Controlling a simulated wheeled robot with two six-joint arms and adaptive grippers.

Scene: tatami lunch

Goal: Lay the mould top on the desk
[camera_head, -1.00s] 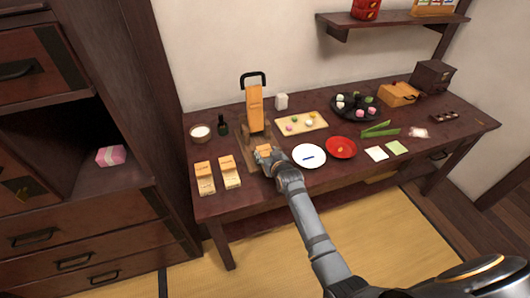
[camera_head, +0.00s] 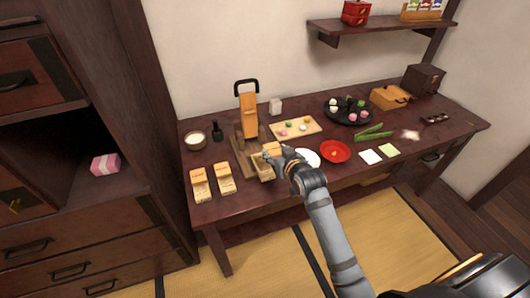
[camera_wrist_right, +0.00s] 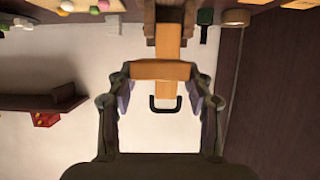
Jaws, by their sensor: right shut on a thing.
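My right gripper (camera_head: 275,156) is shut on the mould top, a small light-wood block (camera_head: 271,147). In the right wrist view the mould top (camera_wrist_right: 160,70) spans the gap between the two fingers. It is held just above a pale wooden mould part (camera_head: 263,170) at the front of the press base; the gripper partly hides the space between them. The desk (camera_head: 235,207) is dark reddish wood. My left gripper is not in view.
A press with an orange lever (camera_head: 248,118) and black handle stands behind the gripper. Two wooden moulds (camera_head: 199,184) (camera_head: 223,178) lie at left. A white plate (camera_head: 309,158) and red dish (camera_head: 335,152) are close at right. Bare desk shows along the front left edge.

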